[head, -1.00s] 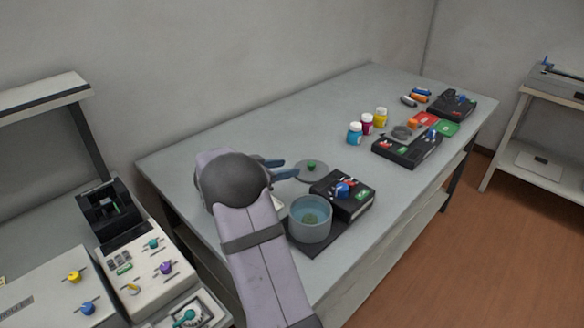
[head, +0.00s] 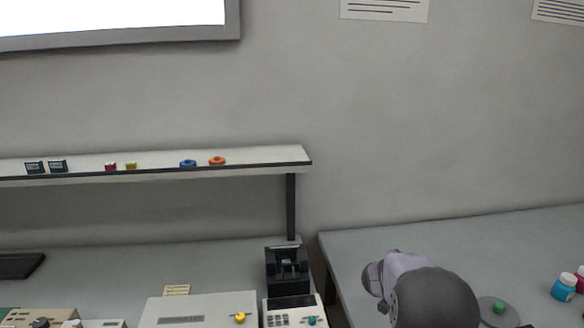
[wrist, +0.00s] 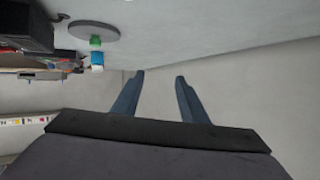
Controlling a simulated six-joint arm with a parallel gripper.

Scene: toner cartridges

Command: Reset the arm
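My gripper (wrist: 159,77) shows in the wrist view with its two blue fingers apart and nothing between them. Behind the fingers is a plain pale wall. In the head view, my arm's rounded dark joint and lavender links are at the lower right, over the near left part of the grey table (head: 352,262). The fingers are not visible in the head view.
A grey disc with a green knob (head: 498,308) lies right of my arm; it also shows upside down in the wrist view (wrist: 93,32). A shelf (head: 250,159) holds small items. A black device (head: 287,268) stands left.

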